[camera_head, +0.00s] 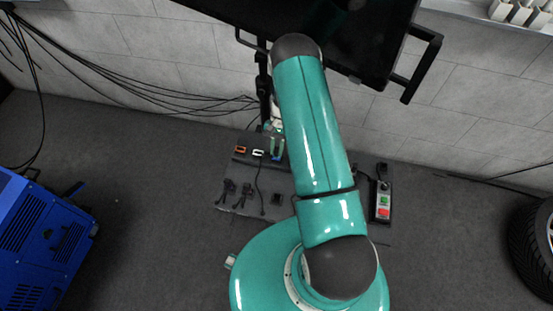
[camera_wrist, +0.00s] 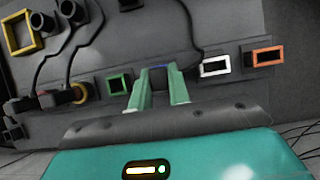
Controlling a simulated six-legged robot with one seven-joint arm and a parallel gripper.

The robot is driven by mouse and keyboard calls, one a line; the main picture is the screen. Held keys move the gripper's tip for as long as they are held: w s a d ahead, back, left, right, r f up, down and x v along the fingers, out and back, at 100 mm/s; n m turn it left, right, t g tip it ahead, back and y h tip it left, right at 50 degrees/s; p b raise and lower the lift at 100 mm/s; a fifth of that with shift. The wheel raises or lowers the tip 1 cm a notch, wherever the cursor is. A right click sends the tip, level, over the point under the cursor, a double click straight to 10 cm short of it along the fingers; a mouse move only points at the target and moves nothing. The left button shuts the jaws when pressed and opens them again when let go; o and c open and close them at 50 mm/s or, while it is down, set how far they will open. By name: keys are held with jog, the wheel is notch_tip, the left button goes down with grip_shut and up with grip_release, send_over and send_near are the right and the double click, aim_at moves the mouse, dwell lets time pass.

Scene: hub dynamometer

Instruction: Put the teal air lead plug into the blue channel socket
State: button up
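My gripper (camera_wrist: 158,80) has its two pale green fingers at the blue channel socket, whose blue rim (camera_wrist: 160,67) shows between and just beyond the fingertips in the wrist view. In the head view the fingers (camera_head: 277,147) point down at the blue socket (camera_head: 278,157) on the dark panel (camera_head: 236,172). The fingers stand apart with a dark grey shape between them. I cannot tell whether this is a held plug or the socket's own dark face. No teal plug can be made out clearly; any plug there is hidden by the fingers.
A green socket (camera_wrist: 119,83) lies left of the fingers, white (camera_wrist: 215,66) and orange (camera_wrist: 265,57) sockets right. Black leads cross the panel. A red-and-green button box (camera_head: 383,205) stands right of my arm. A dark screen (camera_head: 350,35) overhangs the back.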

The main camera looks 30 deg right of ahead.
jog(key=o, duration=0.5)
jog(key=shift+r, duration=0.3)
notch_tip(320, 180, up, 2)
jog(key=shift+r, duration=0.15)
jog(key=s+a+r, duration=0.1)
jog(key=s+r, duration=0.2)
jog(key=s, duration=0.1)
jog(key=s+a+r, duration=0.1)
jog(key=s+r, duration=0.2)
jog(key=s, duration=0.2)
jog(key=s+a+r, duration=0.1)
jog(key=s+r, duration=0.3)
jog(key=shift+s+a+r, duration=0.1)
jog(key=shift+s+a, duration=0.15)
jog(key=shift+s, duration=0.05)
